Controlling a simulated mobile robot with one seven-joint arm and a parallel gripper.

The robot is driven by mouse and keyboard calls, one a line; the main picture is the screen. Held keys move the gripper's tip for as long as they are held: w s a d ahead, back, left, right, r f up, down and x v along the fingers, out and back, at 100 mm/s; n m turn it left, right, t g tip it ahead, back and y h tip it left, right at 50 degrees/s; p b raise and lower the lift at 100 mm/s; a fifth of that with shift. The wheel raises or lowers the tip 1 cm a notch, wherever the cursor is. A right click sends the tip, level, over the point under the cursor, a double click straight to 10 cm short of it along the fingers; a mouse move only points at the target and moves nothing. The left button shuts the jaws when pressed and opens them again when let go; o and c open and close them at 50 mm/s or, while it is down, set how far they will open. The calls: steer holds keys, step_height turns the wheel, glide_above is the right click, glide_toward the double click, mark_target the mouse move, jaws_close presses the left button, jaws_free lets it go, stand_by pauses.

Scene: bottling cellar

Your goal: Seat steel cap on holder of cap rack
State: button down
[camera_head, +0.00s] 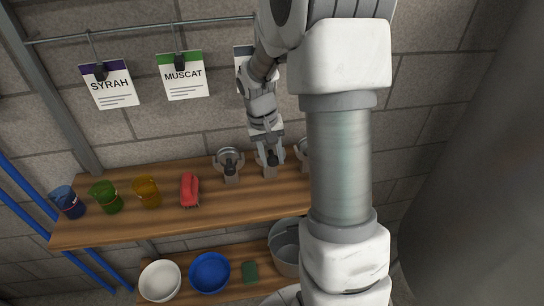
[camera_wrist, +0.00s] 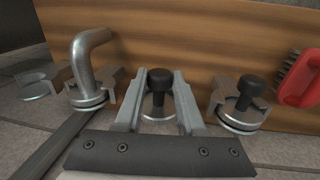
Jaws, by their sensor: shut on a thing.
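My gripper (camera_wrist: 158,100) is shut on a steel cap (camera_wrist: 158,112) with a black knob, between its two grey fingers in the wrist view. In the head view my gripper (camera_head: 268,158) is over the middle of the cap rack, at the back of the wooden shelf. The middle holder is mostly hidden by my fingers. I cannot tell whether the cap touches it. Another black-knobbed cap (camera_wrist: 245,100) sits in the neighbouring holder (camera_wrist: 217,97), which shows left of my gripper in the head view (camera_head: 230,166). On the other side, a holder carries a cap with a bent steel handle (camera_wrist: 88,62).
A red brush (camera_head: 189,190) lies left of the rack, with amber (camera_head: 147,192), green (camera_head: 104,196) and blue (camera_head: 67,201) cups further left. The lower shelf holds a white bowl (camera_head: 160,280), a blue bowl (camera_head: 209,272) and a grey bucket (camera_head: 284,246). Label cards hang above.

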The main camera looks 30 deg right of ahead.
steer(key=shift+f+b, duration=0.3)
steer(key=shift+f, duration=0.15)
stand_by(0.3)
steer(key=shift+c, duration=2.2)
jaws_free()
step_height(320, 180, up, 17)
steer(key=a, duration=0.2)
steer(key=shift+w+a+r+p, duration=0.15)
steer(key=shift+w+a+p, duration=0.2)
steer(key=shift+w, duration=0.1)
